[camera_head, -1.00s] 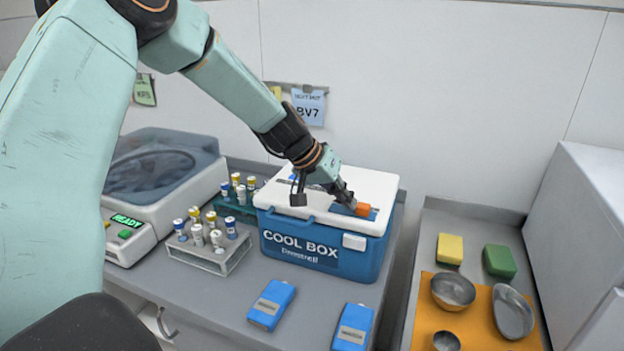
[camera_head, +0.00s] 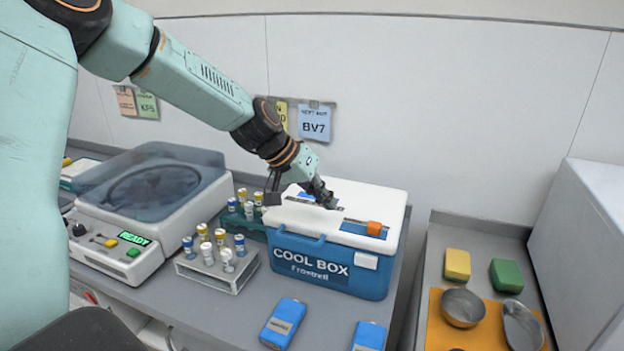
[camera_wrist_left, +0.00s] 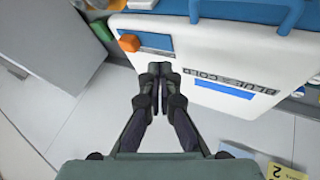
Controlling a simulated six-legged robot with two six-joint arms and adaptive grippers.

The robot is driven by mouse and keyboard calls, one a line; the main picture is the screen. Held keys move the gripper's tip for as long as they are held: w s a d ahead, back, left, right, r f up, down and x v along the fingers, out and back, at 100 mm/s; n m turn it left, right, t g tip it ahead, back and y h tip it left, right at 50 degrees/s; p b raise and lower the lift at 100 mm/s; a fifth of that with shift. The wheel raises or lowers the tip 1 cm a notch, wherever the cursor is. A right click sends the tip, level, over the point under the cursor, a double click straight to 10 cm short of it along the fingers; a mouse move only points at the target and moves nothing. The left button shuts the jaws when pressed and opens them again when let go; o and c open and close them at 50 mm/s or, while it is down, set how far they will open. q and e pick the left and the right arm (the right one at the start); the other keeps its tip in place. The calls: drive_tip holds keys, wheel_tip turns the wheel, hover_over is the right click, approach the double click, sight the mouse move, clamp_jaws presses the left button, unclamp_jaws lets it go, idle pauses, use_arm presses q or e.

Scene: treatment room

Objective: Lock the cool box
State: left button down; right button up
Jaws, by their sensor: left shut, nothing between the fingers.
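The cool box (camera_head: 312,267) stands on the grey counter, blue with a white lid (camera_head: 345,203) that lies closed. An orange latch knob (camera_head: 374,228) sits on a blue plate near the lid's right end; it also shows in the left wrist view (camera_wrist_left: 129,43). My left gripper (camera_head: 330,202) is shut and empty, above the lid to the left of the orange knob. In the left wrist view my left gripper (camera_wrist_left: 159,76) points at the lid's edge, apart from the knob. My right gripper is not in view.
A rack of capped vials (camera_head: 216,268) and a centrifuge (camera_head: 145,205) stand left of the box. Two blue cold packs (camera_head: 283,323) lie in front. An orange mat (camera_head: 440,330) with metal bowls lies on the right-hand surface.

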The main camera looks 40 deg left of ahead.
use_arm(q)
drive_tip(key=p+v, duration=0.1)
drive_tip(key=v, duration=0.3)
idle(0.3)
drive_tip(key=shift+a, duration=0.1)
